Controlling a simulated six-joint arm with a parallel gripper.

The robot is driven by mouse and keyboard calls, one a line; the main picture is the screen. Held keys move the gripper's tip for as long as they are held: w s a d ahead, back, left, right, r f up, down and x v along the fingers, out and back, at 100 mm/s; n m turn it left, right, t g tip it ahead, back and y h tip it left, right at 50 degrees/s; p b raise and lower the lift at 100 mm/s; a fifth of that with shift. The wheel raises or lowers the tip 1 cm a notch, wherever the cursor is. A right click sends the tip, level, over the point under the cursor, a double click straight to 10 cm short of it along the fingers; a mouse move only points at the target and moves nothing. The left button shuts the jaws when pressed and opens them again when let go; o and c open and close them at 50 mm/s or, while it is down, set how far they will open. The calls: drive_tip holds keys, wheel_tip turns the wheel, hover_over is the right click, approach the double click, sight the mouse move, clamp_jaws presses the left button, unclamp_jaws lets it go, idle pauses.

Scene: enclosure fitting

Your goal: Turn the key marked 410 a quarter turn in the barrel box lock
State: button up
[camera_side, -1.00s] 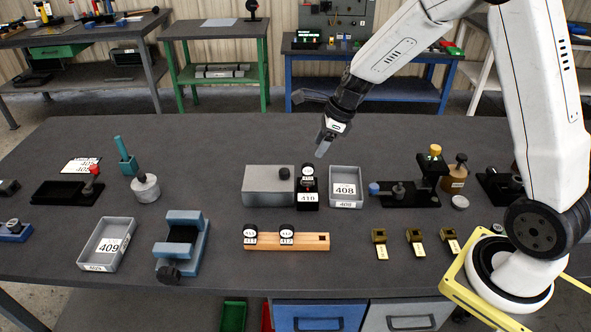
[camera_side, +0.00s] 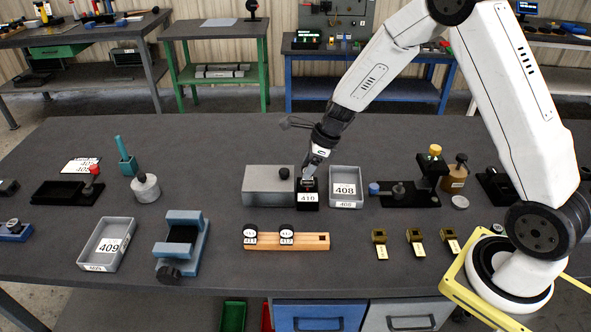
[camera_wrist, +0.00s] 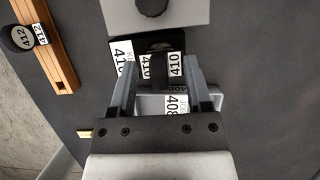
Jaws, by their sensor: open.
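The key marked 410 (camera_wrist: 177,65) stands upright in the black block labelled 410 (camera_side: 308,198), which also shows in the wrist view (camera_wrist: 124,56). The block sits against the right side of a grey box with a dark knob (camera_side: 268,186). My gripper (camera_side: 309,178) is pointed down over the block. In the wrist view my gripper (camera_wrist: 159,66) is open, with one finger on each side of the key's head. I cannot tell whether either finger touches it. In the side view the fingers hide most of the key.
A grey tray marked 408 (camera_side: 346,171) stands close to the block's right. A wooden rack (camera_side: 315,241) with two round-headed keys and an empty hole lies in front. A black fixture with a yellow knob (camera_side: 410,200) stands farther right. The table left of the rack is partly clear.

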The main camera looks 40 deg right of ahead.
drive_tip(key=shift+f, duration=0.15)
clamp_jaws()
drive_tip(key=shift+m, duration=0.3)
drive_tip(key=shift+m+t+h, duration=0.4)
drive_tip(key=shift+m+h, duration=0.2)
drive_tip(key=shift+m, duration=0.9)
unclamp_jaws()
